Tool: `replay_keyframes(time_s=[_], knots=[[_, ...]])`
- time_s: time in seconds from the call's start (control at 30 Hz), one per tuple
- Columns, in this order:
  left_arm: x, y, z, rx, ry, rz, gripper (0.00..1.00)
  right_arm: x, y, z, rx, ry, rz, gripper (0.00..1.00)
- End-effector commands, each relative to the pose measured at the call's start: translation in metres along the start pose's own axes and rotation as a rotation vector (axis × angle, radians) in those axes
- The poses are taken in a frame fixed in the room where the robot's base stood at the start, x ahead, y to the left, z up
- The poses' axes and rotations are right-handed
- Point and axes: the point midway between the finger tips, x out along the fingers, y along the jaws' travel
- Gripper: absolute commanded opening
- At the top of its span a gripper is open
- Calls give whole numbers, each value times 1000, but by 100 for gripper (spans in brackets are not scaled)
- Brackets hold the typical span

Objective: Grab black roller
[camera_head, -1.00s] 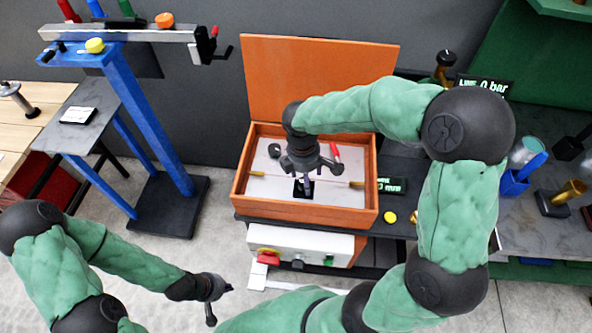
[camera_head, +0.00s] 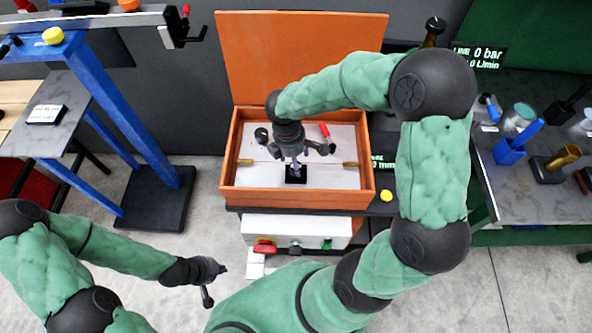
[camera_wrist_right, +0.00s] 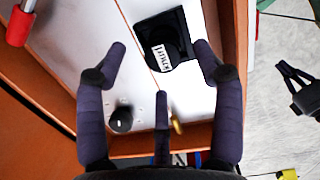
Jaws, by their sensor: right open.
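A small black round piece (camera_head: 261,135) stands at the back left inside the orange open box; it also shows in the right wrist view (camera_wrist_right: 120,118). A black square holder (camera_head: 296,174) lies near the box's middle; in the right wrist view a dark round part with a white label (camera_wrist_right: 163,57) sits in it. I cannot tell which is the black roller. My right gripper (camera_head: 293,160) is open and empty above the box floor, its fingers spread around the holder in the right wrist view (camera_wrist_right: 161,60). My left gripper (camera_head: 215,283) hangs open and empty at the lower left.
The box's walls (camera_head: 228,180) and raised orange lid (camera_head: 300,60) enclose the space. A red-handled item (camera_head: 325,131) and brass pins (camera_head: 350,164) are inside. A blue stand (camera_head: 140,130) is left; a cluttered dark bench (camera_head: 490,190) is right.

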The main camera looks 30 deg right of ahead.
Motion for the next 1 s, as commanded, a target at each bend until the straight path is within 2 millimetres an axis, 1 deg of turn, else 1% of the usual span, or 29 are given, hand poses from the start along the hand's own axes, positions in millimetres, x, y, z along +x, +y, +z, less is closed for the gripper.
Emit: replay_keyframes(time_s=[0.03, 0.2, 0.3, 0.47, 0.5, 0.57, 0.6, 0.67, 0.7, 0.73, 1.0], knots=[[6, -2, 0, 0, 0, 0, 0, 11, -2, -1, 0, -1, -3, 68], [14, -5, -1, 0, 0, 0, 0, 34, -3, -2, 0, -1, -3, 68], [15, -5, -1, 0, 0, 0, 0, 38, -3, -2, 1, 0, -2, 68], [14, -5, -1, 0, 0, 0, 0, 37, -3, -2, 0, 0, -1, 68], [14, -5, -1, 0, 0, 0, 0, 37, -3, -2, 0, 0, -1, 62], [14, -5, -1, 0, 0, 0, 0, 37, -3, -2, 0, 0, -1, 45], [14, -5, -1, 0, 0, 0, 0, 37, -3, -2, 0, 0, -1, 34], [14, -5, -1, 0, 0, 0, 0, 37, -3, -2, 0, 0, -1, 17], [14, -5, -1, 0, 0, 0, 0, 37, -3, -2, 0, 0, -1, 6], [14, -5, -1, 0, 0, 0, 0, 37, -3, -2, 0, 0, -1, 0], [14, -5, -1, 0, 0, 0, 0, 36, -2, -2, 1, 0, 0, 0]])
